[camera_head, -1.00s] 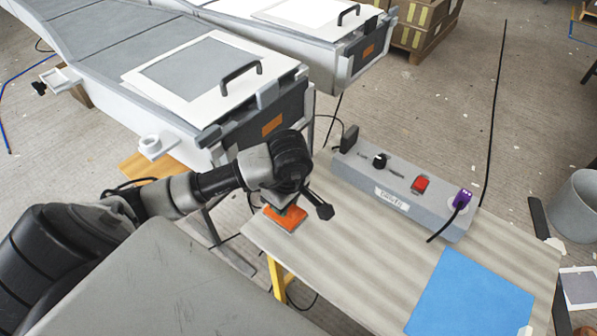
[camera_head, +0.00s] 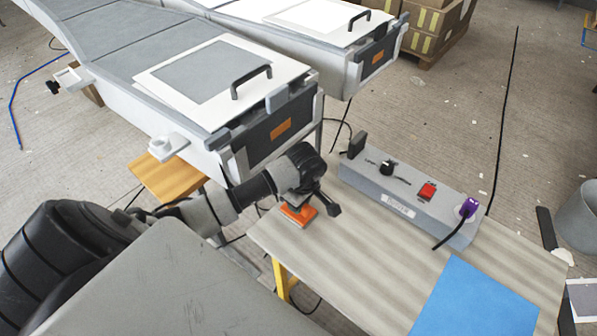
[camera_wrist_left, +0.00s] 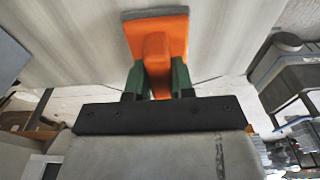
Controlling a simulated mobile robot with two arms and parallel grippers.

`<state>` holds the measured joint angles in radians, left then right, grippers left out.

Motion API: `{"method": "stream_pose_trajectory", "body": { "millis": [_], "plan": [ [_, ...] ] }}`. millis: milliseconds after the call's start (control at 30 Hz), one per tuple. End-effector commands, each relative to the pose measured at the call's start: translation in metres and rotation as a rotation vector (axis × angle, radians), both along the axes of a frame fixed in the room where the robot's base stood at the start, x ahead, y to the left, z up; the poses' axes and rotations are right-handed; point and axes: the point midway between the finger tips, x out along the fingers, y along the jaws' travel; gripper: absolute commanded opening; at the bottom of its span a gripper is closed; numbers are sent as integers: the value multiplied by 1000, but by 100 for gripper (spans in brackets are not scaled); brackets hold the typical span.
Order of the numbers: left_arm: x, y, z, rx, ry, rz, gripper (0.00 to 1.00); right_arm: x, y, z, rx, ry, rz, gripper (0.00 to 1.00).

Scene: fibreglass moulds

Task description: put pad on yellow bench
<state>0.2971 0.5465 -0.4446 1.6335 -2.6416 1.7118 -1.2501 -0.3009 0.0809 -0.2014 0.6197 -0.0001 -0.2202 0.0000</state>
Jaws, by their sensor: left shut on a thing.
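The orange pad (camera_head: 299,215) has a block-like handle and a thin pale underside. My left gripper (camera_head: 301,202) is shut on its handle. The wrist view shows the orange pad (camera_wrist_left: 157,35) between the green fingers of my left gripper (camera_wrist_left: 158,82). The yellow bench (camera_head: 350,240) has a striped grey-beige top and a yellow leg. The pad is at the bench's back left edge, over the top as the head view shows it. I cannot tell whether it touches the top. My right gripper is not in view.
A grey control box (camera_head: 410,198) with a red switch and purple plug stands along the bench's back. A blue sheet (camera_head: 475,300) lies at the front right. White mould trolleys (camera_head: 200,120) stand behind at left. The bench's middle is clear.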

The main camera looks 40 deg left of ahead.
Motion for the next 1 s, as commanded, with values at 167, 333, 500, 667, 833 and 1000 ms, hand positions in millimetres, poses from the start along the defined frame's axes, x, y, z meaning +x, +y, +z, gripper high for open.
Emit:
{"method": "stream_pose_trajectory", "body": {
  "millis": [167, 333, 500, 667, 833, 1000],
  "plan": [
    [0, 0, -4, 1, 0, -1, 24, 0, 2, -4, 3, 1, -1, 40],
    [0, 0, -3, 0, 0, -1, 48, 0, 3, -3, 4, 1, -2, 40],
    [0, 0, -3, 0, 0, 0, 48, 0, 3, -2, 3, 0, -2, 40],
    [0, 0, 3, -1, 0, 1, 48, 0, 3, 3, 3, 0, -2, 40],
    [1, -2, 27, 2, -6, -3, 48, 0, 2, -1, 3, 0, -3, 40],
    [1, -7, 64, 3, -6, -3, 48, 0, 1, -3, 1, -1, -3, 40]
  ]
}}
